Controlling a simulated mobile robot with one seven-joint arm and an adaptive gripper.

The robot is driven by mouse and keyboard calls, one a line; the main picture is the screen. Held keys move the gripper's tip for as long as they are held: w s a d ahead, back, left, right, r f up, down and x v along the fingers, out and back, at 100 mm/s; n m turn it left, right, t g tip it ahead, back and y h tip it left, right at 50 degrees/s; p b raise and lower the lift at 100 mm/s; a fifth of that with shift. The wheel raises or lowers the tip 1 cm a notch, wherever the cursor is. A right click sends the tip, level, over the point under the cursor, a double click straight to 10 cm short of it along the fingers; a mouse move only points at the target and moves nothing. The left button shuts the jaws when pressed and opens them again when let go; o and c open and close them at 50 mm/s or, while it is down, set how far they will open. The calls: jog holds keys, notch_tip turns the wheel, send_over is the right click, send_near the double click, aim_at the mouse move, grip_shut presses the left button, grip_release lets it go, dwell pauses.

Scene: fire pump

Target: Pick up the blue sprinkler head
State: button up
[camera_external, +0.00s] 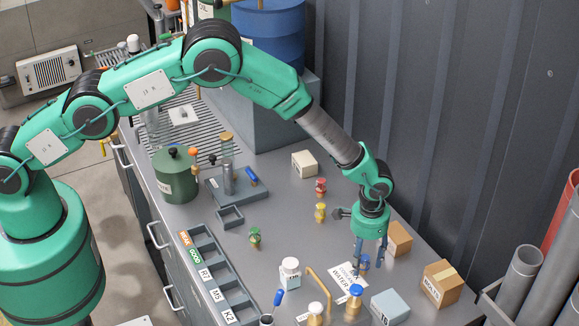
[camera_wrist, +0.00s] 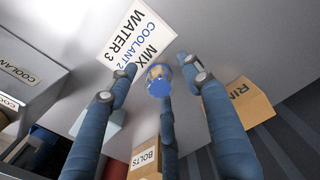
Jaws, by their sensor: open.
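In the wrist view the blue sprinkler head (camera_wrist: 158,86) shows a round blue top with some brass colour, between the blue fingers of my gripper (camera_wrist: 160,78). The fingers are spread around it, open. I cannot tell whether any finger touches it.
A white card reading MIX, COOLANT, WATER (camera_external: 346,281) lies beside it. Cardboard boxes (camera_external: 398,240) (camera_external: 441,283) stand to the right. Red (camera_external: 320,187), yellow (camera_external: 320,213) and green (camera_external: 255,238) heads stand leftward. A corrugated wall (camera_external: 440,110) is behind.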

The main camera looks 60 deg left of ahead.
aim_at(366, 255)
grip_shut()
jog(key=shift+r, duration=0.2)
jog(key=shift+r+b, duration=0.65)
jog(key=shift+r, duration=4.2)
